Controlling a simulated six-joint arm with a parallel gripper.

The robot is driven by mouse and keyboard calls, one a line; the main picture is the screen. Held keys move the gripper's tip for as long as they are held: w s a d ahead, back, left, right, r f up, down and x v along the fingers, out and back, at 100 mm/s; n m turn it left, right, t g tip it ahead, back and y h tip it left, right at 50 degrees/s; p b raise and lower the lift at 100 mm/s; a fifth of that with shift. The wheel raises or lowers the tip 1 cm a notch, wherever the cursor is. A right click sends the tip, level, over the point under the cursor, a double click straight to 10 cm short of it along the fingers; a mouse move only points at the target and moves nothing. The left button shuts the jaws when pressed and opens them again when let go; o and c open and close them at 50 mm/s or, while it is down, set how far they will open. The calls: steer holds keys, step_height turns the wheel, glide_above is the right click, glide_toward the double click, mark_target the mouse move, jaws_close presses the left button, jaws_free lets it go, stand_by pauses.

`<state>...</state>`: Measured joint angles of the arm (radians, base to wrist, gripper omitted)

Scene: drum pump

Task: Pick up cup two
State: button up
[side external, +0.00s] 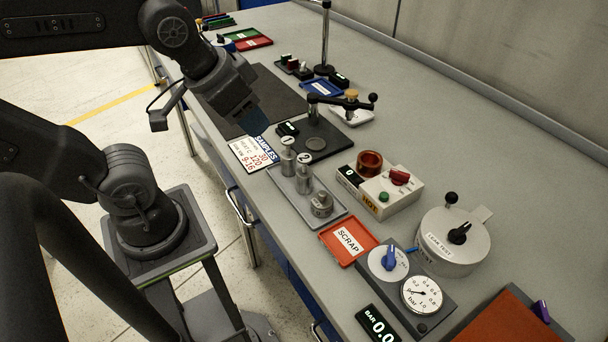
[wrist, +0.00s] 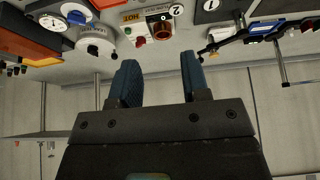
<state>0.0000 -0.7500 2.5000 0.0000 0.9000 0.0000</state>
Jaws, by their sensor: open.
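Cup two (side external: 304,180) is a grey metal cylinder with a round "2" tag on top. It stands upright on a grey tray (side external: 281,187), between cup one (side external: 288,162) and a third, lower metal piece (side external: 321,205). In the wrist view, the "2" tag (wrist: 176,10) shows at the top edge, beside the "1" tag (wrist: 211,5). My gripper (side external: 258,122), with blue fingers, is above the bench, up and left of the cups in the side view. In the wrist view, my gripper (wrist: 160,72) has its fingers apart with nothing between them.
A red SCRAP tray (side external: 348,241) is beside the cup tray. The HOT unit (side external: 390,190) is to its right. A black stand with an arm (side external: 330,132) is behind the cups. A dial box (side external: 410,285) and a round drum (side external: 455,240) are at the lower right.

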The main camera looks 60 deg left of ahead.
steer(key=shift+o, duration=0.4)
steer(key=o, duration=0.4)
steer(key=shift+o, duration=0.2)
steer(key=n+g+y, duration=0.4)
steer(key=n, duration=0.9)
glide_toward(305, 158)
steer(key=shift+n, duration=0.3)
steer(key=x, duration=1.2)
steer(key=shift+a+f, duration=0.1)
steer(key=shift+f, duration=0.1)
